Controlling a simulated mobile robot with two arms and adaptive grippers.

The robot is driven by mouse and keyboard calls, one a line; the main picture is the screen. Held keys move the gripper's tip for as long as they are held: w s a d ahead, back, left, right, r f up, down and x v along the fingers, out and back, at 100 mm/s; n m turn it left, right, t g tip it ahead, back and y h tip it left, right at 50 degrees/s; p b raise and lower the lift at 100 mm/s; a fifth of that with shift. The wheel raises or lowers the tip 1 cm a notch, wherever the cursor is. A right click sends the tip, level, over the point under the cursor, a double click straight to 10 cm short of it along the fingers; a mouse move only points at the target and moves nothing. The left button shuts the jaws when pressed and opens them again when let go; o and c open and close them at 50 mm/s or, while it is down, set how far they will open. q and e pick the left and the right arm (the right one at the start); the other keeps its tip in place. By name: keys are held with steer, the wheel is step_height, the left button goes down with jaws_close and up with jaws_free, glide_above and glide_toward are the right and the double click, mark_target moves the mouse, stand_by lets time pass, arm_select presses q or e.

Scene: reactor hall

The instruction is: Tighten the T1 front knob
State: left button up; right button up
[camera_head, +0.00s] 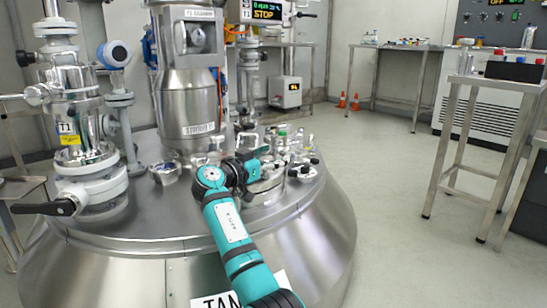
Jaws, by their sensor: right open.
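The steel tank (310,225) fills the lower left, with a domed lid. A valve column (80,150) with a T1 label (66,128) stands on the left of the lid. A black lever handle (45,208) sticks out at its foot. A round fitting with small black knobs (293,172) sits on the right of the lid. Which knob is the T1 front knob I cannot tell. My right gripper (262,162) is open at the near left side of this fitting, its fingers partly hidden. Contact with a knob cannot be made out. My left gripper is out of view.
A steel motor column (190,100) rises from the lid's middle, with a gauge (115,54) left of it. A display reading STOP (266,11) hangs above. Steel tables (398,46) stand at the back and right. The floor (395,190) between is clear.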

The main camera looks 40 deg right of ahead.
steer(key=v, duration=1.1)
steer(key=shift+a, duration=0.4)
steer(key=shift+s, duration=0.1)
